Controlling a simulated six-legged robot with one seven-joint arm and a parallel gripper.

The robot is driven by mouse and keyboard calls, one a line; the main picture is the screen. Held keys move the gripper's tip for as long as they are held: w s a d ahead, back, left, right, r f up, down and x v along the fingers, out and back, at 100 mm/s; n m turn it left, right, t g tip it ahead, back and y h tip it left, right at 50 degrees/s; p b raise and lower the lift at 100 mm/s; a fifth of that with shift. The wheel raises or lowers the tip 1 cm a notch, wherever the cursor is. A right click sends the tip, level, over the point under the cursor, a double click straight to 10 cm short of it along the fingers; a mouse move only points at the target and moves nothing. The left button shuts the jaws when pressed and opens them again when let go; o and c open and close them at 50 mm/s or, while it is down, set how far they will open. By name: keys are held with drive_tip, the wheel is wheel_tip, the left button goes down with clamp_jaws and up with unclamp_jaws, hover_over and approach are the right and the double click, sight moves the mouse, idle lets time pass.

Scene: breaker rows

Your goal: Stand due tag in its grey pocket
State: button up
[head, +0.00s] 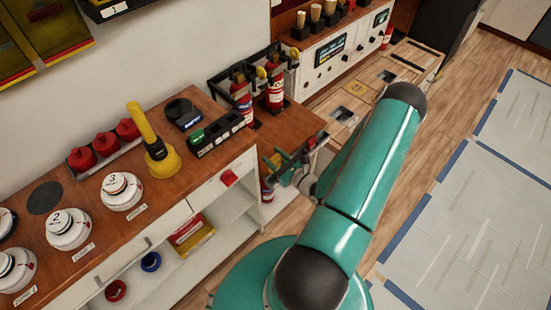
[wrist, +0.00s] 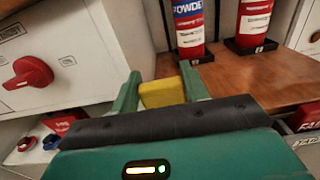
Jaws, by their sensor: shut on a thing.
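The due tag appears to be the yellow piece (wrist: 163,92) between the two green fingers of my gripper (wrist: 160,84) in the wrist view. The fingers are shut on it and it stands out a little above the dark wrist edge. Its lower part is hidden. In the head view my gripper (head: 290,168) is in front of the wooden counter end, below the fire extinguishers, partly behind my arm. I cannot pick out the grey pocket with certainty in either view.
A powder extinguisher (wrist: 189,28) and another red extinguisher (wrist: 254,24) stand on the wooden top just beyond my gripper. A white cabinet with a red knob (wrist: 28,73) is at the left. A yellow-handled plunger-like tool (head: 160,150) stands on the counter. Open floor lies right.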

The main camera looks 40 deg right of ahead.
drive_tip(key=shift+d+f, duration=0.15)
drive_tip(key=shift+f, duration=2.9)
drive_tip(key=shift+f, duration=1.45)
drive_tip(key=o, duration=1)
drive_tip(key=shift+o, duration=0.2)
drive_tip(key=s, duration=1.3)
drive_tip(key=shift+s+d, duration=0.15)
drive_tip(key=shift+s, duration=0.25)
